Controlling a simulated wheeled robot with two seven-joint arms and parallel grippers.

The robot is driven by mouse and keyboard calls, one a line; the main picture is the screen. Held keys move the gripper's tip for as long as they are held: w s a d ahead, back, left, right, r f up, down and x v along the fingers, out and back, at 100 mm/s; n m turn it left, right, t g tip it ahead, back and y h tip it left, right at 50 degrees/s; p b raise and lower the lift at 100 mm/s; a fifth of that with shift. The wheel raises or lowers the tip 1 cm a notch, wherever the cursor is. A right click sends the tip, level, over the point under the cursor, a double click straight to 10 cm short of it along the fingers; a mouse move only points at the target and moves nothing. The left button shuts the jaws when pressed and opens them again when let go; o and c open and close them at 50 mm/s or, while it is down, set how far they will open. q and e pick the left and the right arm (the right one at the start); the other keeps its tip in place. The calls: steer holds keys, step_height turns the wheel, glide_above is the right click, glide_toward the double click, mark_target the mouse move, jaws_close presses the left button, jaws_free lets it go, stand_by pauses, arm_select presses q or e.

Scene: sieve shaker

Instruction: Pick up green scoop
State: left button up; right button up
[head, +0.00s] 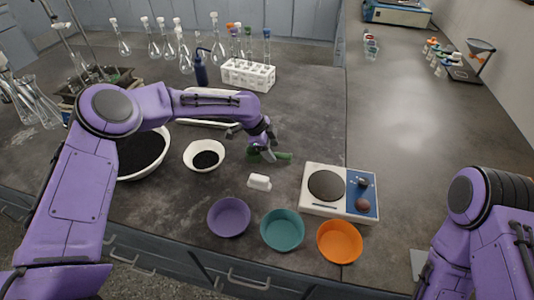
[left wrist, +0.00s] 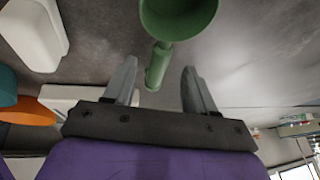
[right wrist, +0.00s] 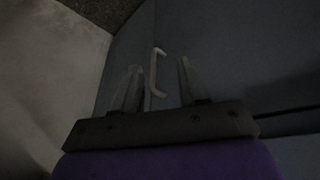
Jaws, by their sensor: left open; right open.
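The green scoop (head: 284,155) lies on the dark bench, left of the hotplate, and my left gripper (head: 262,150) is right above it. The gripper hides part of the scoop in the head view. In the left wrist view the scoop's handle (left wrist: 156,68) runs between the two open fingers of my left gripper (left wrist: 160,85), apart from both, with the bowl (left wrist: 178,14) beyond the fingertips. My right gripper is open and empty in the right wrist view (right wrist: 157,80), facing a grey cabinet front with a handle. It is not visible in the head view.
A white block (head: 259,182) lies just in front of the scoop. A hotplate (head: 341,191) stands to the right, with purple (head: 229,216), teal (head: 282,229) and orange (head: 339,241) bowls along the front. A white dish (head: 204,154) with black grains is left. A tube rack (head: 248,75) stands behind.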

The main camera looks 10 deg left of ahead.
arm_select(q)
steer(key=shift+x, duration=0.8)
steer(key=shift+d+f, duration=0.15)
steer(key=shift+f, duration=0.25)
steer(key=shift+c, duration=0.7)
jaws_close()
arm_select(e)
steer(key=shift+r, duration=0.45)
arm_select(q)
steer(key=shift+r, duration=0.15)
steer(key=shift+r, duration=0.35)
steer(key=s+d+r+b, duration=0.1)
steer(key=s+r+b, duration=0.3)
steer(key=s+r, duration=0.8)
steer(key=shift+s, duration=1.05)
arm_select(e)
step_height(320, 180, down, 4)
